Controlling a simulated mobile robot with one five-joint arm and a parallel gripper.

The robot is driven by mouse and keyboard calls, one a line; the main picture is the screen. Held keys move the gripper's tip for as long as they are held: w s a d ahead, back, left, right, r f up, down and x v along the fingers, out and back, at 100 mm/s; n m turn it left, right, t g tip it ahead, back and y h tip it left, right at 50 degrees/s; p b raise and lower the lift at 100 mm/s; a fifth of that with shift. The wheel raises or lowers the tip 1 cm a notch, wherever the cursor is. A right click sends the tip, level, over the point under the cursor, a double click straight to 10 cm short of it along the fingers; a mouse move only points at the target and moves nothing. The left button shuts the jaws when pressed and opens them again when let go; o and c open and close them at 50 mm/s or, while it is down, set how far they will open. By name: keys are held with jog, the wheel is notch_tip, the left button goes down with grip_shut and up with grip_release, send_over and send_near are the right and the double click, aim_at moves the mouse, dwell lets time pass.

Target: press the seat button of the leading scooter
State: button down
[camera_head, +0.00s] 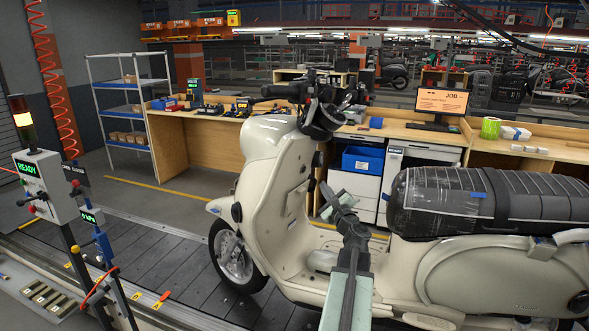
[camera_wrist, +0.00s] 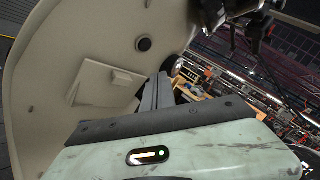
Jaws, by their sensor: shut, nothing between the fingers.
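The cream scooter (camera_head: 270,190) stands upright on the slat conveyor, front wheel to the left, with a black seat (camera_head: 500,205) wrapped in clear plastic. In the wrist view its pale inner leg shield (camera_wrist: 60,85) fills the left side, with a round black button-like part (camera_wrist: 143,44) and a square raised panel (camera_wrist: 102,87). I cannot tell for certain that the round part is the seat button. My gripper (camera_head: 332,195) is over the footwell, between leg shield and seat. In the wrist view my gripper (camera_wrist: 160,82) is shut and empty, below and right of the round part, apparently apart from it.
A control post (camera_head: 45,185) with a green READY display stands at the left. Wooden benches (camera_head: 210,130), a white drawer unit (camera_head: 355,185) and a monitor (camera_head: 441,103) are behind. The handlebar (camera_head: 285,92) is above the leg shield. Bare slats (camera_head: 165,255) lie left of the front wheel.

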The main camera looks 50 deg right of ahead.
aim_at(303, 169)
jog(key=s+d+m, duration=0.1)
jog(key=s+d+m+h, duration=0.1)
jog(key=s, duration=0.1)
jog(key=shift+d+r+g+h, duration=0.3)
jog(key=shift+d+r+g, duration=0.05)
jog(key=shift+r+g, duration=0.05)
jog(key=w+a+r+p, duration=0.1)
jog(key=w, duration=0.7)
jog(key=shift+w+r+p, duration=0.35)
jog(key=shift+w+p, duration=0.05)
jog(key=shift+w+a, duration=0.1)
dwell(1.4)
jog(key=shift+w+r, duration=0.1)
jog(key=shift+w, duration=0.2)
jog(key=shift+w+a+r, duration=0.1)
jog(key=shift+w, duration=0.35)
dwell(0.8)
jog(key=shift+s+f, duration=0.2)
jog(key=shift+s, duration=0.65)
